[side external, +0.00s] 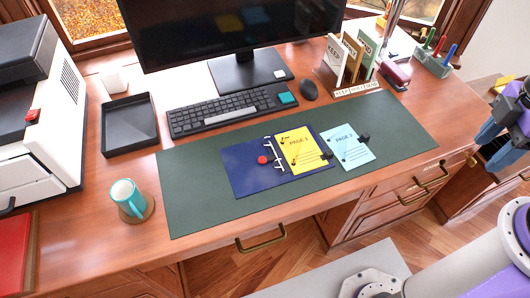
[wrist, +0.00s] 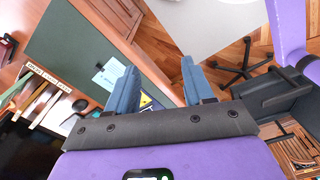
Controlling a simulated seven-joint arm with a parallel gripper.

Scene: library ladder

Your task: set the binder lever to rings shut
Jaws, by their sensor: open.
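The open dark blue binder (side external: 238,179) lies on the green desk mat. Its red lever knob (side external: 262,160) sits left of the silver ring strip (side external: 279,154). The rings are too small to tell open or shut. A yellow PAGE 1 sheet (side external: 304,147) lies on the binder's right side. Black clips sit by both sheets. My gripper (side external: 499,143) is open and empty, far right of the binder, beyond the desk's right end. Its blue fingers (wrist: 157,78) stand apart in the wrist view.
A teal mug (side external: 127,197) on a coaster, a black tray (side external: 129,125) and a printer (side external: 40,110) stand at left. Keyboard (side external: 225,110), mouse (side external: 309,90) and monitor (side external: 237,72) are behind the mat (side external: 195,210). A card sorter (side external: 350,62) and pen holder (side external: 432,62) stand back right.

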